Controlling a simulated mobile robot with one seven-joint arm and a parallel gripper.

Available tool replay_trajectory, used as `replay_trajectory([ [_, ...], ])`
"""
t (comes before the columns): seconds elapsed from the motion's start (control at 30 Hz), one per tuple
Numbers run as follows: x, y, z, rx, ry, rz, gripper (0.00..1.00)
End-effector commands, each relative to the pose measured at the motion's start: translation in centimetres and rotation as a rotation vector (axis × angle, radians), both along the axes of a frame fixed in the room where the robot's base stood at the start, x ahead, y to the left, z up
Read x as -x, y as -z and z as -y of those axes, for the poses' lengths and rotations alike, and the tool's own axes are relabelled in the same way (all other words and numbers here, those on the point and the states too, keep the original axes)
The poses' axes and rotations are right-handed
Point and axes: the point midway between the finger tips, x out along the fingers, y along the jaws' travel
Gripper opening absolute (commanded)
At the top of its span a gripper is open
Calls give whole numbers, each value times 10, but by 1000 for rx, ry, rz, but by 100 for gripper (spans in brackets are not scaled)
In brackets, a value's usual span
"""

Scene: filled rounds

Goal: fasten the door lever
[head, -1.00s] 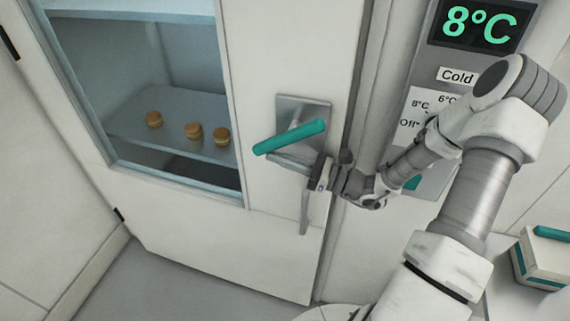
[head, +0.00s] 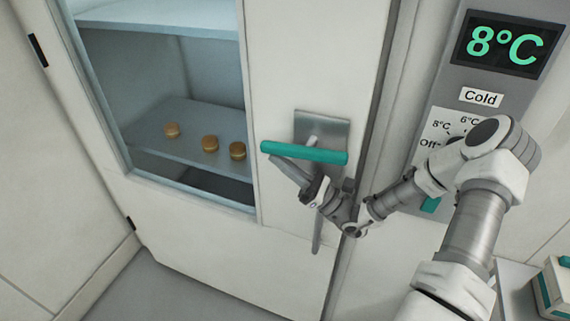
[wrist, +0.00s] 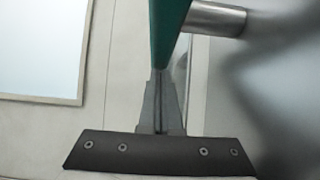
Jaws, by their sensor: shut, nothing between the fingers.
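The door lever (head: 305,153) is a teal bar on a grey metal plate (head: 334,131) on the white cabinet door (head: 290,240). In the head view it lies almost level, its left end slightly higher than its right. My gripper (head: 276,164) is shut and empty, its fingers just below the lever's left part. In the wrist view the teal lever (wrist: 165,28) runs down to the tips of my shut fingers (wrist: 160,82), beside its metal stem (wrist: 215,18). The fingers look close to or against the lever; contact is not clear.
A grey upright bar (head: 317,235) hangs below the lever. Behind the window, three brown round items, one of them here (head: 210,143), stand on a shelf. A panel with an 8°C display (head: 505,45) is at right. A white and teal box (head: 557,288) stands at lower right.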

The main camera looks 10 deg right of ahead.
Motion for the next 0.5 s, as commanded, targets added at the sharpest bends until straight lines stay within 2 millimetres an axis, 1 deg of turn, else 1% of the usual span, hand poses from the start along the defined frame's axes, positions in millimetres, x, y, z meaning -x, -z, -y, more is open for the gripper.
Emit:
replay_trajectory([
  [0.03,-1,-3,-1,0,-1,-1,0],
  [0.13,-2,-5,-3,0,-1,-1,0],
  [0.5,-3,-6,-4,2,0,-1,0],
])
